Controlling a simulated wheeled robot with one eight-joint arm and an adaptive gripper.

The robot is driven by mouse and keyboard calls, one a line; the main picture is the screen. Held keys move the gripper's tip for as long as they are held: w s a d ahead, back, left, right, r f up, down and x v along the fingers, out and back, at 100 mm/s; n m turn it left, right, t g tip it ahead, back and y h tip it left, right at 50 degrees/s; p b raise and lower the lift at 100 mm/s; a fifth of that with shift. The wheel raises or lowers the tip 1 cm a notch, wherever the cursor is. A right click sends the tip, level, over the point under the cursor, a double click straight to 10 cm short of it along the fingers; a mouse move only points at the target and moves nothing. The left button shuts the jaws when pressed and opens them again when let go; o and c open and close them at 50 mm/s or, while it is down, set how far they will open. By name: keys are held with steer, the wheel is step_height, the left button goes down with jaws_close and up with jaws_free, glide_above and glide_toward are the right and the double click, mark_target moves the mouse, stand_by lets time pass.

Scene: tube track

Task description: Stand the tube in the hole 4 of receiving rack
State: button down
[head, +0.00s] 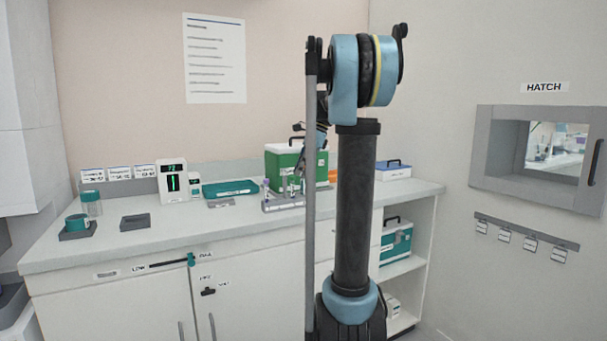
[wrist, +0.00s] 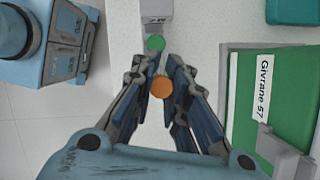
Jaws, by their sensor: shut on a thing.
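My gripper (wrist: 161,78) is shut on a tube with an orange cap (wrist: 161,88), seen from above in the wrist view. A green-capped tube (wrist: 156,43) stands just beyond my fingertips, in line with the held tube. A pale grey rack (head: 283,204) sits on the counter below my gripper in the head view, and its labelled end (wrist: 157,14) shows in the wrist view. The held tube's lower end and the rack's holes are hidden, so I cannot tell whether the tube is in a hole.
A green and white box (head: 284,165) stands close behind the rack. A teal flat case (head: 230,188), a display device (head: 172,180) and a small dark grey block (head: 135,221) are further left on the counter (head: 190,240).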

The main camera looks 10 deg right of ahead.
steer(key=shift+r, duration=0.5)
steer(key=shift+f, duration=0.8)
stand_by(1.0)
steer(key=shift+r, duration=0.1)
steer(key=shift+r, duration=0.7)
steer(key=shift+f, duration=0.8)
stand_by(1.0)
steer(key=shift+r, duration=0.2)
steer(key=shift+r, duration=0.6)
